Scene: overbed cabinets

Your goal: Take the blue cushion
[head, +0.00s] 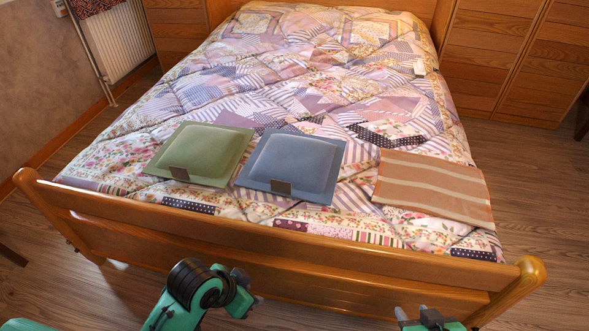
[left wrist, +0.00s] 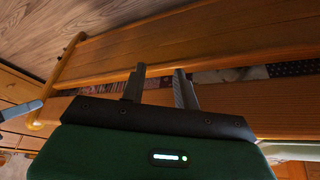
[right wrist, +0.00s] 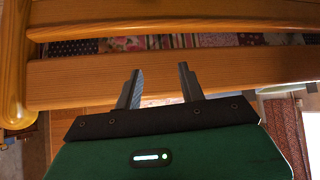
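The blue cushion (head: 292,163) lies flat on the bed near its foot end, with a dark tag on its near edge. It sits between a green cushion and a striped folded cloth. My left gripper (head: 252,287) is on the near side of the footboard, short of the blue cushion and not touching it. In the left wrist view its two fingers (left wrist: 158,85) stand apart with nothing between them. My right gripper (head: 425,315) is at the bottom edge of the head view, also before the footboard. In the right wrist view its fingers (right wrist: 158,85) are apart and empty.
The wooden footboard (head: 270,238) stands between my grippers and the bed. A green cushion (head: 204,151) lies left of the blue one, and a brown striped cloth (head: 432,182) lies to its right. The patchwork quilt (head: 290,75) is mostly clear behind them.

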